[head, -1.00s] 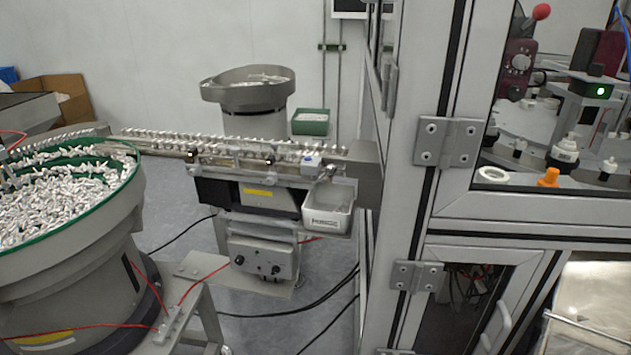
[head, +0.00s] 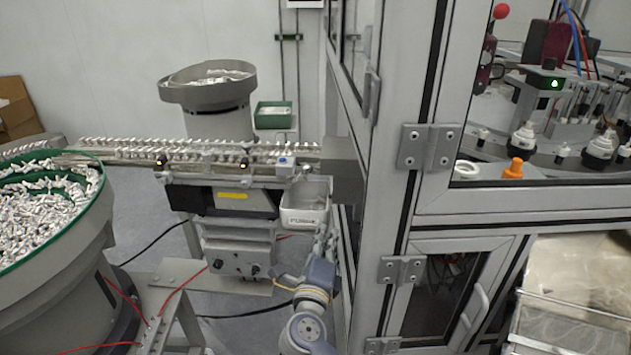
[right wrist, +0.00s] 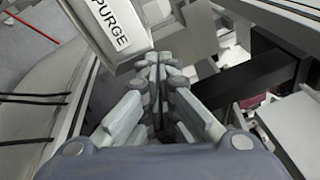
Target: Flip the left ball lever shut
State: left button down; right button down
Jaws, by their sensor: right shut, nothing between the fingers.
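I cannot make out with certainty which part is the left ball lever. A small blue-and-white fitting (head: 285,162) sits at the right end of the feeder rail (head: 130,155), and small parts beside it are too small to tell. My right gripper (head: 325,232) is shut and empty, just below the white PURGE bin (head: 303,218), beside the machine frame. In the right wrist view, its fingers (right wrist: 156,68) are together, with the PURGE bin (right wrist: 112,28) close ahead at upper left. My left gripper is not in view.
The machine frame (head: 395,210) stands close on the right of my arm. A control box (head: 238,255) is under the rail. A green-rimmed bowl of white parts (head: 85,240) is at left. A red ball knob (head: 501,11) shows behind the machine's window. Cables cross the floor.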

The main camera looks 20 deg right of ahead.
aim_at(306, 171)
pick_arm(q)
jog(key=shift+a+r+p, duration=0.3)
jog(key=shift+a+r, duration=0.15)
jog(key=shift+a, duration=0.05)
pick_arm(e)
notch_tip(306, 171, up, 7)
jog(key=s+a+m+g+y, duration=0.1)
jog(key=m, duration=0.4)
jog(key=shift+f+g, duration=0.1)
jog(key=shift+g, duration=0.2)
